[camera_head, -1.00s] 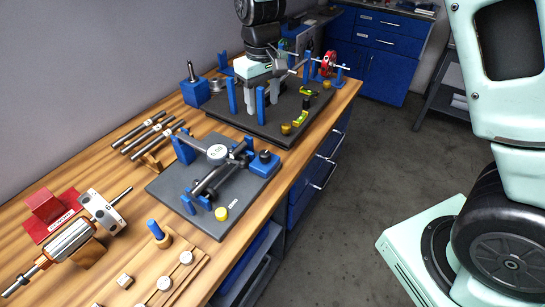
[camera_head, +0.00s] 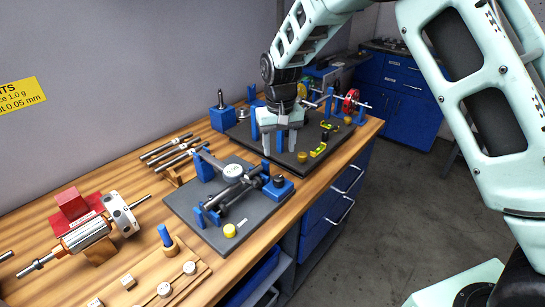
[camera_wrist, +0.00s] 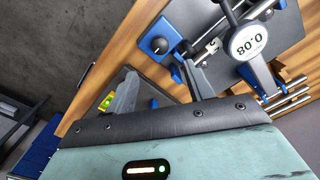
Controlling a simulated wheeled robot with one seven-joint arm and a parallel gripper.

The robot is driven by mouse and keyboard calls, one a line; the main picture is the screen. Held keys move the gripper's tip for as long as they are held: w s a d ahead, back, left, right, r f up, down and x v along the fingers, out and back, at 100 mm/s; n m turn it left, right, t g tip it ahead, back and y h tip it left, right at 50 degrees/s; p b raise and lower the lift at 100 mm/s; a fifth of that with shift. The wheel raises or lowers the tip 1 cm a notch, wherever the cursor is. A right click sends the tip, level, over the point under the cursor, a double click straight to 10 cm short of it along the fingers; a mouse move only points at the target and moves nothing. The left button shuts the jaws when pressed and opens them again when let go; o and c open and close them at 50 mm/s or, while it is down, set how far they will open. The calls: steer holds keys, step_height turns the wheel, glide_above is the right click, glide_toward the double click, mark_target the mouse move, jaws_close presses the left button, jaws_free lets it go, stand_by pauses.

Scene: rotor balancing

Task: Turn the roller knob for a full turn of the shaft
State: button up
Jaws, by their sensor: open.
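The roller knob looks to be the dark round knob on a blue block (camera_head: 278,188) at the right of the nearer dark plate (camera_head: 192,205). It also shows in the wrist view as a black knob on a blue block (camera_wrist: 158,45). A shaft (camera_head: 236,198) lies on the rollers beside it, under a round dial gauge (camera_head: 233,170). The gauge reads 0.08 in the wrist view (camera_wrist: 248,40). My gripper (camera_head: 280,148) is open and empty, fingers pointing down, apart from the knob and behind it. In the wrist view the knob lies beyond the gap between my fingertips (camera_wrist: 158,78).
The farther dark plate (camera_head: 315,165) carries blue posts, a yellow-green level (camera_head: 319,150) and brass knobs. A red wheel (camera_head: 351,101) stands behind. A rotor (camera_head: 85,235) rests at the left. Several steel rods lie behind the nearer plate. The table's front edge runs along the right.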

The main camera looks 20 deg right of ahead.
mark_target(279, 178)
step_height(279, 178, down, 11)
steer(key=p, duration=0.2)
steer(key=shift+f+p, duration=0.15)
steer(key=shift+p, duration=0.2)
steer(key=shift+r+n+p, duration=0.25)
steer(key=shift+n+p, duration=0.05)
steer(key=shift+n, duration=0.5)
steer(key=shift+n+p, duration=0.3)
steer(key=shift+n, duration=0.4)
steer(key=n+p, duration=0.3)
steer(key=n, duration=0.3)
steer(key=shift+r+p, duration=0.1)
steer(key=shift+p, duration=0.3)
step_height(279, 178, up, 17)
steer(key=b, duration=0.6)
steer(key=s+a+r, duration=0.2)
steer(key=s+a, duration=0.1)
steer(key=s, duration=0.6)
steer(key=s+a+r+y, duration=0.1)
steer(key=s+a, duration=0.3)
steer(key=s, duration=0.5)
steer(key=shift+s+a+r+m, duration=0.15)
steer(key=shift+s+r+m, duration=0.15)
steer(key=shift+r, duration=0.05)
